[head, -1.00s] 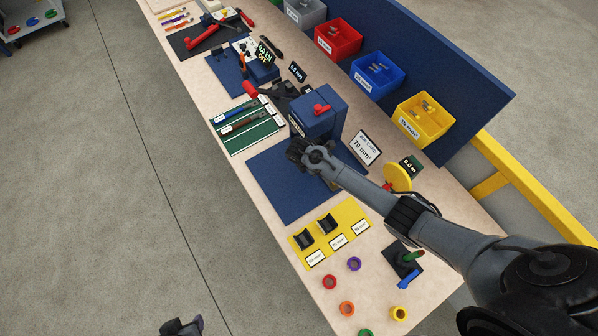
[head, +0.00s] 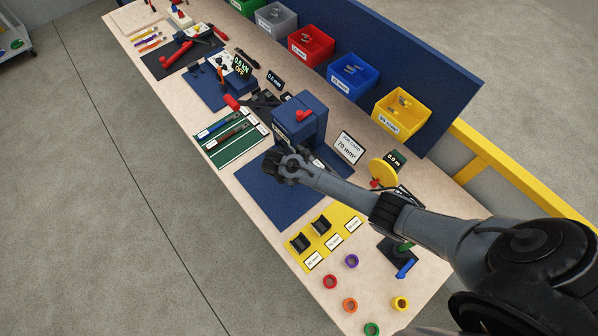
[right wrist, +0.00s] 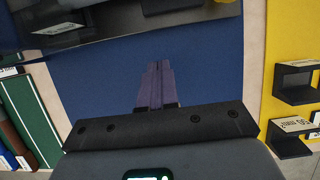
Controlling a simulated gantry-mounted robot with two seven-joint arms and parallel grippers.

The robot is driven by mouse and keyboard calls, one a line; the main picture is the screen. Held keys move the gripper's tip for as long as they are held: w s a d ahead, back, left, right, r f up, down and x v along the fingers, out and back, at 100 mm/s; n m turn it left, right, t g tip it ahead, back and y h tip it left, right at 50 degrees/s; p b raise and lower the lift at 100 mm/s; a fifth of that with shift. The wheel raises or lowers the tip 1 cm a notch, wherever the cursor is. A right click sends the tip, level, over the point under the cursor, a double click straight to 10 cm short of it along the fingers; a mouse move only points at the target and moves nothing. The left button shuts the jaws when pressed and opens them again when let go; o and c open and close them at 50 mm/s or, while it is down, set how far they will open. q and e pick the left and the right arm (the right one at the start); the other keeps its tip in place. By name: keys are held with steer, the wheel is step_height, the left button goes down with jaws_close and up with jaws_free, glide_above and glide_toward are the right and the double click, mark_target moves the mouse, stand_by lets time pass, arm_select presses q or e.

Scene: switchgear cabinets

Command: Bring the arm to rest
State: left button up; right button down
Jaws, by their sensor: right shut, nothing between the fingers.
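My right arm comes in from the right in the head view. Its gripper (head: 276,165) is above the blue mat (head: 270,200), in front of the blue box-shaped machine with a red lever (head: 298,122). In the right wrist view the two purple-grey fingers (right wrist: 155,85) are shut together with nothing between them, over plain blue mat (right wrist: 205,75). The gripper's height above the mat is hard to tell. My left gripper is out of view.
A green mat with tools (head: 235,145) lies left. A "70 mm²" card (head: 348,147) stands right of the machine. Bins (head: 402,112) line the back.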

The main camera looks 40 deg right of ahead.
steer(key=d+v, duration=0.1)
steer(key=v, duration=0.7)
steer(key=s+a+r+m+t+y+p, duration=0.1)
steer(key=s+a+r+m, duration=0.15)
steer(key=s, duration=0.35)
steer(key=s+a+r+m+y+p, duration=0.1)
steer(key=s+a+m+y, duration=0.1)
steer(key=s+a+m, duration=0.3)
steer(key=s+d+r+m+t+y+p, duration=0.1)
steer(key=s+r+m+t, duration=0.1)
steer(key=s+r+m, duration=0.6)
steer(key=s+r, duration=0.3)
steer(key=s, duration=0.2)
steer(key=shift+d+r+t+p, duration=0.3)
steer(key=shift+p, duration=0.1)
steer(key=shift+m, duration=0.25)
